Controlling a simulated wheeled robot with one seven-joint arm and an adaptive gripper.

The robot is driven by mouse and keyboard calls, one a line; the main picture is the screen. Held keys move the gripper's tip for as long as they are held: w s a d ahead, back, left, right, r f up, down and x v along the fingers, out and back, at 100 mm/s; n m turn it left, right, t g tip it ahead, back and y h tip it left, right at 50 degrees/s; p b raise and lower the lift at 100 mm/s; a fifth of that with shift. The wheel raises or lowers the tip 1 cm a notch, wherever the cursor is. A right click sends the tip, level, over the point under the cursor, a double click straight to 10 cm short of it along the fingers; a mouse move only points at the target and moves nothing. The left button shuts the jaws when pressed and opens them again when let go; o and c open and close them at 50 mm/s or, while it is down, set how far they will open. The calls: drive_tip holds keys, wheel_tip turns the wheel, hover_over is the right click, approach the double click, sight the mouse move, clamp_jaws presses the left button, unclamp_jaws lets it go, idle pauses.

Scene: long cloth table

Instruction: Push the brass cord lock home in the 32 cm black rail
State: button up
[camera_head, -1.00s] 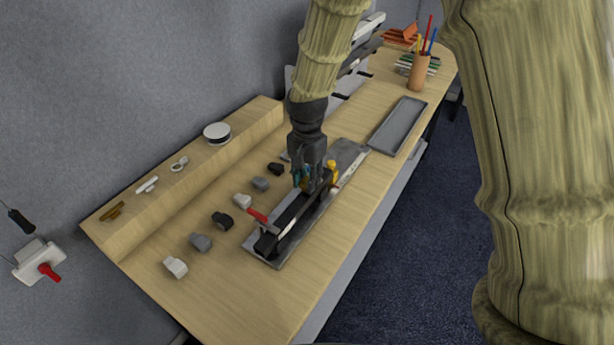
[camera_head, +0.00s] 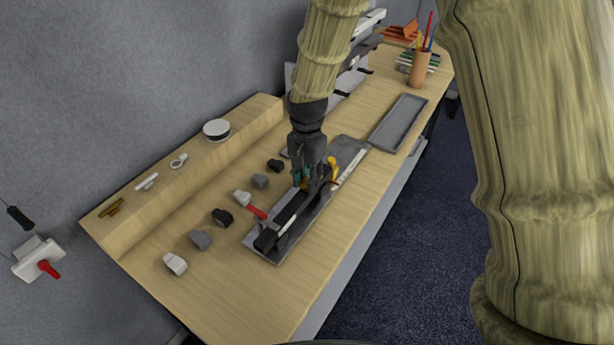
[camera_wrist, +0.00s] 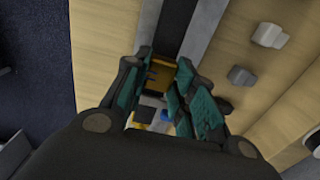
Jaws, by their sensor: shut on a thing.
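The black rail (camera_head: 290,212) lies along a grey plate (camera_head: 262,247) on the table; in the wrist view its dark strip (camera_wrist: 175,28) runs up from the jaws. My gripper (camera_head: 308,188) points down over the far part of the rail. In the wrist view its teal-padded fingers (camera_wrist: 165,92) are shut on the brass cord lock (camera_wrist: 160,73), which sits at the near end of the visible strip. The fingers hide part of the lock. I cannot tell how deep it sits in the rail.
A red-handled clamp (camera_head: 257,212) stands at the rail's near end, and a yellow piece (camera_head: 332,166) is right of my gripper. Several grey, black and white blocks (camera_head: 222,217) lie left of the plate. An empty grey tray (camera_head: 399,122) lies farther back.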

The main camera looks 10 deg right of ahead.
drive_tip(key=shift+f+b, duration=0.3)
drive_tip(key=shift+f, duration=0.5)
drive_tip(key=o, duration=1.1)
drive_tip(key=shift+r, duration=0.15)
wheel_tip(320, 180, up, 12)
drive_tip(key=shift+f, duration=0.1)
